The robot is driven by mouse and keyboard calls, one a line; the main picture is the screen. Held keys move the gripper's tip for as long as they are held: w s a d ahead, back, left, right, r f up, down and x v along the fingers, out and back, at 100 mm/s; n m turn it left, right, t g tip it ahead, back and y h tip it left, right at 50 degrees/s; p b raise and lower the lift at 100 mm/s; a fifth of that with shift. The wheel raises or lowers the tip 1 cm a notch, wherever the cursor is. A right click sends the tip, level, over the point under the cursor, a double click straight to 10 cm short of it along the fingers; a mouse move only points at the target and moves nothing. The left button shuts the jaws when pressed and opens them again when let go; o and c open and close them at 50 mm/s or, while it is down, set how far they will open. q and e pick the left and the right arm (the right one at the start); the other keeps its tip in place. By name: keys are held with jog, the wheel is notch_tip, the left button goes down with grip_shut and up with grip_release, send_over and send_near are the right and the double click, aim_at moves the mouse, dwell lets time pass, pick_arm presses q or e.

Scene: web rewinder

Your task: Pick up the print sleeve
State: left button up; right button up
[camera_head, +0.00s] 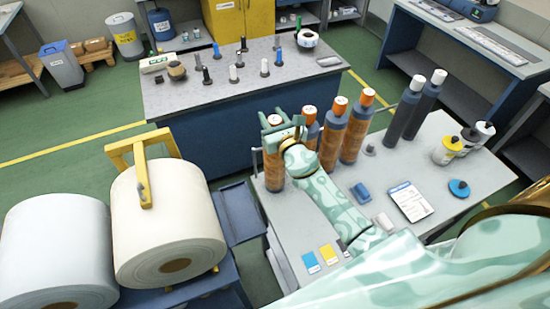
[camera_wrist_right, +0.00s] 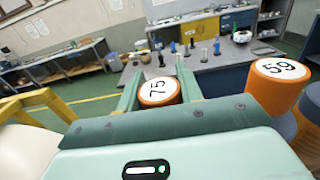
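Several dark print sleeves with orange parts and orange caps stand upright in a row on the grey bench. The one at the left end (camera_head: 272,168) has a white cap label reading 75 (camera_wrist_right: 158,88). My right gripper (camera_head: 283,126) is at its top, with one finger on each side of the orange cap. The right wrist view shows the fingers (camera_wrist_right: 160,82) flanking the cap closely; I cannot tell whether they press on it. The neighbouring sleeve (camera_head: 309,126) has a cap reading 59 (camera_wrist_right: 280,68). My left gripper is not in view.
Dark cylinders (camera_head: 403,115) stand right of the sleeves. A blue block (camera_head: 361,193), a paper sheet (camera_head: 410,201) and coloured cards (camera_head: 311,263) lie on the bench. A workbench (camera_head: 215,96) with small tools is behind.

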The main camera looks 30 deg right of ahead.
jog(key=shift+r, duration=0.1)
jog(key=shift+c, duration=0.4)
notch_tip(320, 180, up, 3)
jog(key=p, duration=0.2)
jog(key=shift+p, duration=0.35)
jog(key=s+a+r+p, duration=0.2)
jog(key=s+r+p, duration=0.6)
jog(key=s, duration=0.5)
jog(key=shift+s+a+r, duration=0.3)
jog(key=shift+s+r, duration=0.05)
jog(key=shift+r, duration=0.55)
